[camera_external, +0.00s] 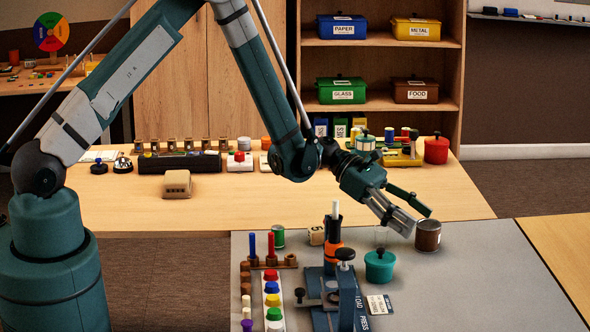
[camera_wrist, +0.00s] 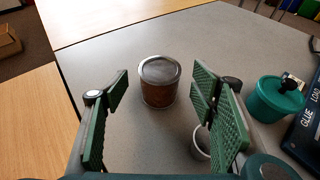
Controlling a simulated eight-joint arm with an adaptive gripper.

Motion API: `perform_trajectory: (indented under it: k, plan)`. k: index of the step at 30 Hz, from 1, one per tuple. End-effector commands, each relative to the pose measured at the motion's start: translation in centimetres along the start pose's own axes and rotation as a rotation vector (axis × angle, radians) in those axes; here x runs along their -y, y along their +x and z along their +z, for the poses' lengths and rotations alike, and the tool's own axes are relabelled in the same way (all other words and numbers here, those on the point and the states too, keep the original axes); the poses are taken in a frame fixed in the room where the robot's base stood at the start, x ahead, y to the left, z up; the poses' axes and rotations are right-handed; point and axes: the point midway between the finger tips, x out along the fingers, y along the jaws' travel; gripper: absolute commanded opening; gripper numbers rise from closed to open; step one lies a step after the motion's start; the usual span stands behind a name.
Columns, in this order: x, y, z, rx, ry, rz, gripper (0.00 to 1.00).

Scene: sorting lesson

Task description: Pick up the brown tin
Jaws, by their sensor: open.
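The brown tin (camera_external: 428,236) stands upright on the grey table, right of the teal lidded pot. In the wrist view the brown tin (camera_wrist: 159,84) shows its silver lid and stands ahead of my gripper, between the lines of the two fingers. My gripper (camera_external: 418,222) is close above and left of the tin in the external view. In the wrist view my gripper (camera_wrist: 158,95) has its green pads wide apart with nothing between them touching. The tin looks apart from both fingers.
A teal pot (camera_external: 380,266) stands near the tin; a clear cup (camera_wrist: 201,141) sits by the right finger. A glue press (camera_external: 338,290), an orange bottle (camera_external: 333,250) and a peg board (camera_external: 272,295) stand left. Table right of the tin is clear.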

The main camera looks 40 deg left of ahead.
Motion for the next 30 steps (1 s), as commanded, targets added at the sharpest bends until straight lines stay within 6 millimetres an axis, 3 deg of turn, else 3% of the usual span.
perform_trajectory:
  k: [13, 30]
  plan:
    - [0.0, 4.5, 0.1, 0.0, 0.0, -0.001, 0.57]
    - [0.0, 4.8, 0.2, 0.0, 0.0, 0.0, 0.57]
